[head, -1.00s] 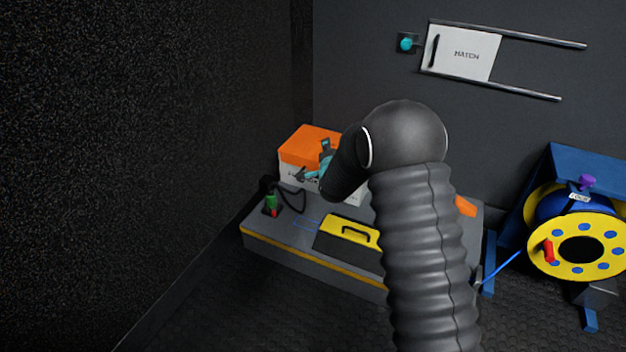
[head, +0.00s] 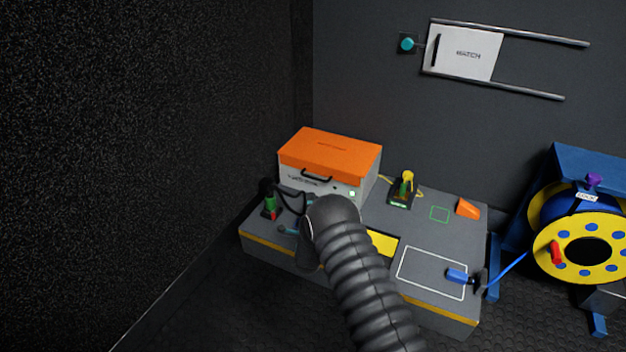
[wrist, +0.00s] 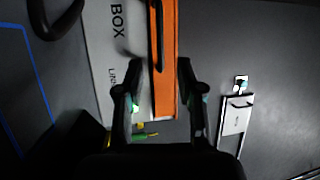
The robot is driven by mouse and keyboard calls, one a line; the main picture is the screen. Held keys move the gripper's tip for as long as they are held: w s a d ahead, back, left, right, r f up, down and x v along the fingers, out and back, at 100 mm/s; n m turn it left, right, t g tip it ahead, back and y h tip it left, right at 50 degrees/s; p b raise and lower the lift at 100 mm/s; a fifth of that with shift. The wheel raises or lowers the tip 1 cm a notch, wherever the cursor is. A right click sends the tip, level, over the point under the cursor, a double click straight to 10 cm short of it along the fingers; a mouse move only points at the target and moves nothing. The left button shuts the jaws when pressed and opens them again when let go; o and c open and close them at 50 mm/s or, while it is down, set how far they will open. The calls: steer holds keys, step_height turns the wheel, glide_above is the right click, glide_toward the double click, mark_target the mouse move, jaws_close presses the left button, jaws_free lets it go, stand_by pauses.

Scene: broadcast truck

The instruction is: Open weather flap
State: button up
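No part in view is labelled as a weather flap. A white box (head: 300,182) with an orange lid (head: 328,152) and a black front handle stands on the grey bench; the lid looks shut. A yellow panel (head: 384,243) on the bench is partly hidden behind my arm. My gripper (wrist: 158,98) is open and empty in the wrist view, its fingers apart. The lid (wrist: 166,60) and box (wrist: 105,55) appear beyond and between the fingers; I see no contact. In the head view my arm mostly hides the gripper, low in front of the box.
The bench (head: 440,258) also holds a green connector (head: 270,204) with a black cable, a yellow-topped plug (head: 407,180), an orange wedge (head: 467,208) and a blue connector (head: 458,276). A cable reel (head: 553,262) stands right. A white sliding hatch (head: 467,55) is on the wall.

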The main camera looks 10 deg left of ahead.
mark_target(313, 178)
steer(key=w, duration=0.3)
steer(key=w+r+b, duration=0.1)
steer(key=w, duration=0.3)
steer(key=w+r, duration=0.1)
steer(key=w, duration=0.3)
steer(key=shift+w+a, duration=0.25)
jaws_close()
